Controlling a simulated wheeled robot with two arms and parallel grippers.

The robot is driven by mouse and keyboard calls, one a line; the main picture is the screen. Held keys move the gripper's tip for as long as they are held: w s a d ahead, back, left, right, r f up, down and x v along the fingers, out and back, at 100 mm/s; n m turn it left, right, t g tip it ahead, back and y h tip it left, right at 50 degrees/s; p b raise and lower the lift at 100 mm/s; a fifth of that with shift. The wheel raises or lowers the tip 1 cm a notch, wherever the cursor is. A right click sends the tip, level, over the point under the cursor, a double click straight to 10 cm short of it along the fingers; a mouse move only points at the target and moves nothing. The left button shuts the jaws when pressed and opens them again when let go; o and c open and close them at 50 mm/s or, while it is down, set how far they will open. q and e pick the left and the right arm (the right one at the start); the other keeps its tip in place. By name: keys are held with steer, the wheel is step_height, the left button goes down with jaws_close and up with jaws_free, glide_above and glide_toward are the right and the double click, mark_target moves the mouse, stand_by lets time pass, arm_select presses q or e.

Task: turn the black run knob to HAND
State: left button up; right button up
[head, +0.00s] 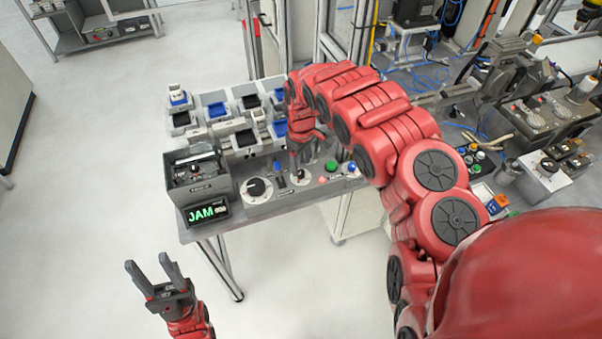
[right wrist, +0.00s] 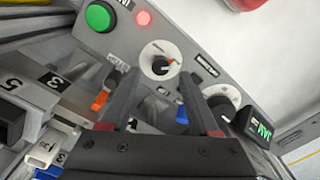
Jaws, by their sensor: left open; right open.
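A small black knob on a round white dial (right wrist: 160,62) sits on the grey panel; in the head view its dial (head: 301,178) is partly covered by my right gripper. A larger black knob (head: 256,188) on a white dial is left of it, and also shows in the right wrist view (right wrist: 222,106). I cannot read which label says run or HAND. My right gripper (right wrist: 156,88) is open, its fingers pointing toward the small knob with nothing between them; contact cannot be told. My left gripper (head: 148,261) is open and empty, away from the bench.
A green button (right wrist: 100,16), a lit red lamp (right wrist: 143,18) and an orange switch (right wrist: 99,101) are near the small knob. A display reading JAM (head: 207,212) stands at the panel's left end, by a grey box (head: 197,182). Small bins (head: 215,108) stand behind.

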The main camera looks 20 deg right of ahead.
mark_target(301, 172)
steer(key=shift+s+f+p, duration=0.1)
steer(key=shift+f+p, duration=0.3)
steer(key=shift+f, duration=1.4)
jaws_close()
